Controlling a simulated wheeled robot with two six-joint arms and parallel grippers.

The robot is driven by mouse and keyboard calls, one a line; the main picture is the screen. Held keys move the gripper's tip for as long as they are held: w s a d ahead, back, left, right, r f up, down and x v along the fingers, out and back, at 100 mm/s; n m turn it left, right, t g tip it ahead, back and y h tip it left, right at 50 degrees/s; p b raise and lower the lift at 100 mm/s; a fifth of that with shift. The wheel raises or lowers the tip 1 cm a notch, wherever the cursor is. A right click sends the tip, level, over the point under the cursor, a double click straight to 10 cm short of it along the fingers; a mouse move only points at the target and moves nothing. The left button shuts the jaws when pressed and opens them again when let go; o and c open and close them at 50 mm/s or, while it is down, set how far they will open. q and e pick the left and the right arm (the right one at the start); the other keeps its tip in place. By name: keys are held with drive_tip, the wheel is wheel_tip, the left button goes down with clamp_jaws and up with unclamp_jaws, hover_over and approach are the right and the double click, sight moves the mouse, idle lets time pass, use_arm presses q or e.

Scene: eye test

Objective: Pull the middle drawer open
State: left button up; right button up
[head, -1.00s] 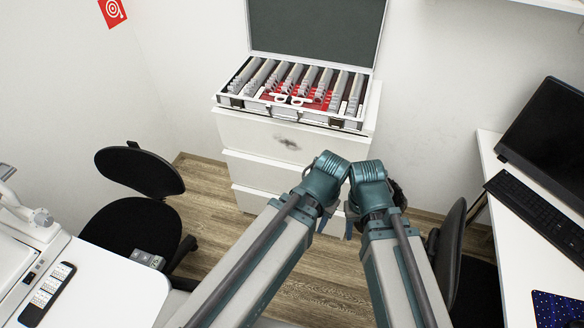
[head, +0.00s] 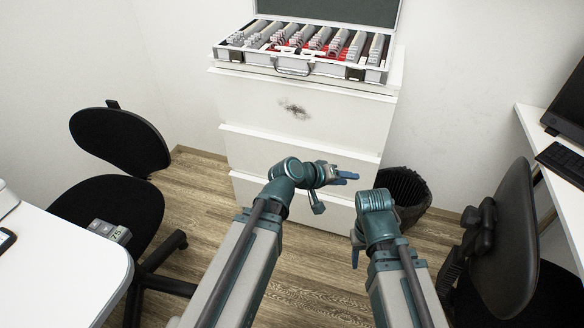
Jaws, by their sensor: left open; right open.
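The white cabinet has three stacked drawer fronts. The middle drawer (head: 258,149) lies between the top drawer (head: 245,103) and the bottom drawer (head: 246,188); no gap shows it pulled out. My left gripper (head: 333,190) is open and empty, in front of the cabinet's lower right part, its fingers pointing right. It overlaps the lower drawers in the head view; I cannot tell whether it touches them. My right gripper (head: 356,246) is lower and further right, pointing down, largely hidden behind its own wrist. Nothing shows in it.
An open case of lenses (head: 290,67) stands on the cabinet. A black bin (head: 405,190) is right of the cabinet. Black chairs stand at left (head: 120,140) and right (head: 505,240). White desks flank both sides (head: 70,265), (head: 540,125). Wooden floor (head: 200,215) is clear before the cabinet.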

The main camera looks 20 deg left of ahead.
use_arm(q)
drive_tip(key=w+a+f+n+t+y+b, duration=0.3)
drive_tip(key=a+f+n+b, duration=0.3)
drive_tip(key=a+b, duration=0.4)
drive_tip(key=w+a+f+n+t+y+b, duration=0.4)
drive_tip(key=a+n+b, duration=0.4)
drive_tip(key=a+b, duration=0.2)
drive_tip(key=w+a+f+t, duration=0.1)
drive_tip(key=a+f+t, duration=0.1)
drive_tip(key=shift+w+a+t+b, duration=0.15)
drive_tip(key=shift+a+t+b, duration=0.15)
drive_tip(key=shift+a+b, duration=0.1)
drive_tip(key=shift+w+d+r, duration=0.1)
